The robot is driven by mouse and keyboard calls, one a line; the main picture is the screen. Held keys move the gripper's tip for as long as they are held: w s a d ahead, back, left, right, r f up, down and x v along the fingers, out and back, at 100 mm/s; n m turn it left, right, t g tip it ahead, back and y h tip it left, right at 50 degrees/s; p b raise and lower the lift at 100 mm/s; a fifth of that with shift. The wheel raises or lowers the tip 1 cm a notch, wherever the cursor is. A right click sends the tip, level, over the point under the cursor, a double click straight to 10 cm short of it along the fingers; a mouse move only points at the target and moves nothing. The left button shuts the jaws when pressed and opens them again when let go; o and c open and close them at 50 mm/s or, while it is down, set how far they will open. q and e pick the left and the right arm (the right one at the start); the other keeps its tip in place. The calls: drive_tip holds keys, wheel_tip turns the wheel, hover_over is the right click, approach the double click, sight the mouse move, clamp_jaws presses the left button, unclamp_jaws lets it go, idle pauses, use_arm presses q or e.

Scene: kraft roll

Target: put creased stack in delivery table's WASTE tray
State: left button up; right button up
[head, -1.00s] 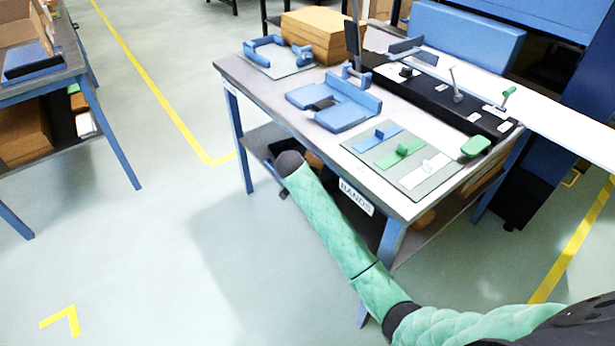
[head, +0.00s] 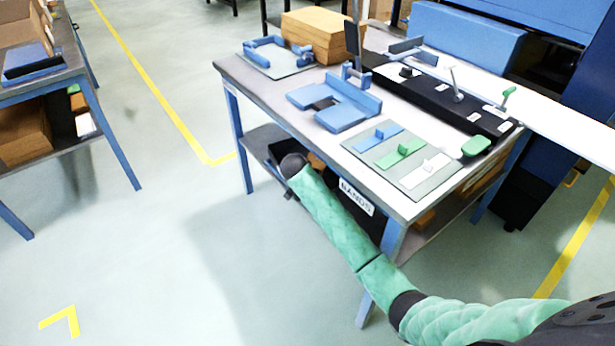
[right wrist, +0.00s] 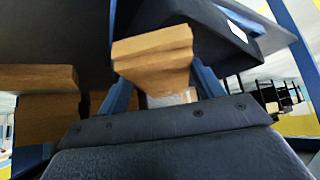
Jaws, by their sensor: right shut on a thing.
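In the right wrist view my right gripper (right wrist: 158,77) has its blue fingers shut on a brown kraft stack (right wrist: 150,48). The stack is blocky, with a wavy upper edge; I cannot tell for sure that it is the creased one. In the head view my right arm, in a green sleeve, reaches to the front of the work table (head: 225,72), with its end by the lower shelf; gripper and held stack are hidden there. My left gripper is in neither view. No tray marked WASTE can be read.
The table has a BANDS label (head: 357,197), a blue fixture (head: 340,105), a grey mat (head: 432,182) with coloured strips, and a large kraft stack (head: 318,35). A second table with a blue tray (head: 35,65) stands at the left. The floor between them is clear.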

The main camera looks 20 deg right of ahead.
drive_tip(key=shift+f, duration=0.2)
drive_tip(key=o, duration=1.1)
drive_tip(key=shift+r, duration=0.2)
drive_tip(key=v, duration=1.2)
drive_tip(key=shift+p, duration=0.4)
drive_tip(key=shift+r, duration=0.1)
